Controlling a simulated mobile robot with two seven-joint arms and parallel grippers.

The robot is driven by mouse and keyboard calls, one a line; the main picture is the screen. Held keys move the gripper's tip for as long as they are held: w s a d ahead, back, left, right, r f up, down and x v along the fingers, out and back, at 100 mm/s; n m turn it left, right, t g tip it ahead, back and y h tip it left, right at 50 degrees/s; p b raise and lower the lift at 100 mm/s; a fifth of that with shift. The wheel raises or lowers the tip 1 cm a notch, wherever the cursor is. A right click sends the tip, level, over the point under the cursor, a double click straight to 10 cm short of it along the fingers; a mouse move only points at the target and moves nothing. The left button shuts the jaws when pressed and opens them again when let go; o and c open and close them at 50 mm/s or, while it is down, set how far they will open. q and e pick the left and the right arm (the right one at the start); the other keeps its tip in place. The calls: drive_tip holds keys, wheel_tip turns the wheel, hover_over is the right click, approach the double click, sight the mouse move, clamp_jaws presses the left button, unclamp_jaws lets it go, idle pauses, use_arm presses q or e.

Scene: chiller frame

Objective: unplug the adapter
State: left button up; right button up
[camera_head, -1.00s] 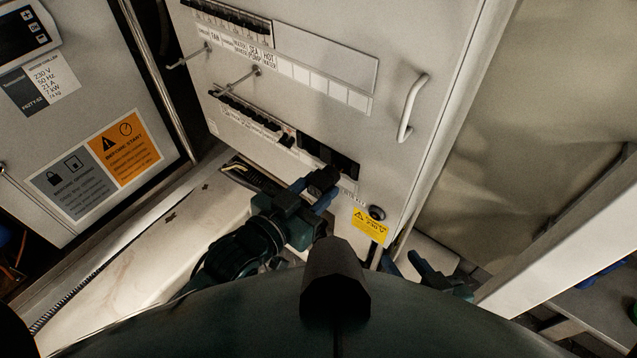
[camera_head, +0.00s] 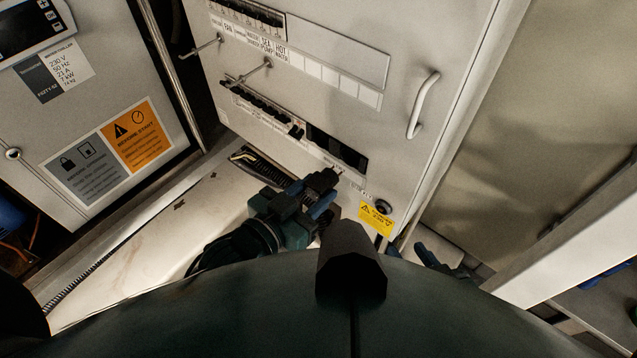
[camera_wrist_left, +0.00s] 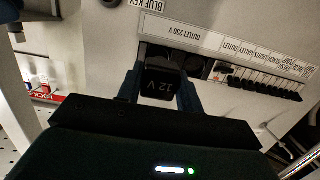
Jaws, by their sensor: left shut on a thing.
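The black adapter, marked 12 V, is between the two blue fingers of my left gripper (camera_head: 320,192). It shows in the head view (camera_head: 322,180) and in the wrist view (camera_wrist_left: 160,82). The gripper is shut on it. Small thin prongs seem to show at its end facing the panel, so it looks apart from the panel. The dark outlet strip (camera_head: 337,147), labelled OUTLET 230 V in the wrist view (camera_wrist_left: 190,64), is just beyond it. My right gripper (camera_head: 432,260) is low at the right, partly hidden; its opening is unclear.
The pale cabinet panel carries a row of black switches (camera_head: 262,108), a handle (camera_head: 423,105) and a yellow warning label (camera_head: 375,219). A second cabinet (camera_head: 60,110) stands at the left. A pale ledge (camera_head: 150,235) lies below the panel.

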sight(313, 197)
use_arm(q)
drive_tip(key=shift+f+p+v, duration=0.15)
drive_tip(key=shift+p+v, duration=0.2)
drive_tip(key=shift+v, duration=0.8)
drive_tip(key=shift+f+p+v, duration=0.2)
drive_tip(key=shift+p+v, duration=0.1)
drive_tip(key=shift+v, duration=0.85)
drive_tip(key=shift+d, duration=0.1)
